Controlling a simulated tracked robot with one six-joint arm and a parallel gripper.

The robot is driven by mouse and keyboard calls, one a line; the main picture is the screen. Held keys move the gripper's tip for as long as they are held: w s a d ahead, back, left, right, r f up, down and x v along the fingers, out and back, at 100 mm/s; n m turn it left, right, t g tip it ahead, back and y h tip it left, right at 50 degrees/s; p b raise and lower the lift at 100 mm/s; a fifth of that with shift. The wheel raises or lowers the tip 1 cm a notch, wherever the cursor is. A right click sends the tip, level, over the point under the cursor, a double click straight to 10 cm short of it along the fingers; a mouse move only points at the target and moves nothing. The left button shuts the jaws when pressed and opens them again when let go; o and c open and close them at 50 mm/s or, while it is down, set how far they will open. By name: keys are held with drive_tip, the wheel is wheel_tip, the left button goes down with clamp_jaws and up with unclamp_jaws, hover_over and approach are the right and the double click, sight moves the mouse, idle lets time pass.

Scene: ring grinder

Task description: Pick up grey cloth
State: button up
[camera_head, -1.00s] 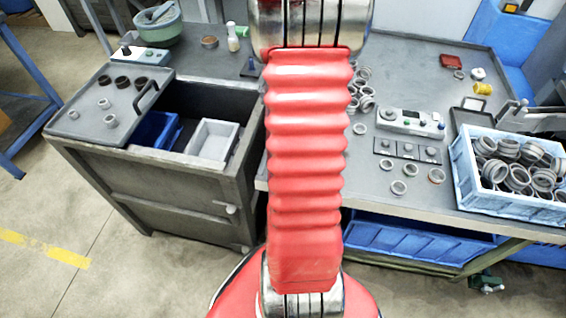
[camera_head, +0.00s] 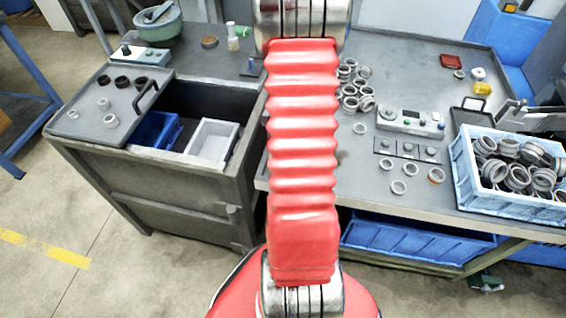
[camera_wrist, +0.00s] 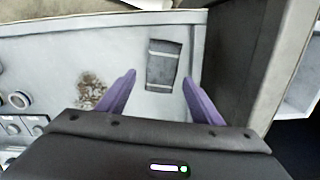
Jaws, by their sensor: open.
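A grey cloth (camera_wrist: 163,65), a small dark folded rectangle with pale stripes near its ends, lies flat on the light grey worktop in the wrist view. My gripper (camera_wrist: 159,78) has its two purple fingers spread apart, with nothing between them. In the picture the fingertips lie on either side of the cloth's lower part; their height above it is unclear. In the head view my red arm covers the middle of the bench, and neither the gripper nor the cloth can be made out.
A brown speckled patch (camera_wrist: 92,90) lies left of the fingers. A raised dark edge (camera_wrist: 237,60) runs along the right. In the head view, a control box (camera_head: 410,122), loose rings (camera_head: 357,90) and a blue crate of rings (camera_head: 462,175) occupy the right bench; an open-topped cabinet (camera_head: 180,185) stands left.

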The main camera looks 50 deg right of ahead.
drive_tip(key=shift+w+a+f, duration=0.1)
drive_tip(key=shift+f, duration=2.5)
drive_tip(key=c, duration=0.8)
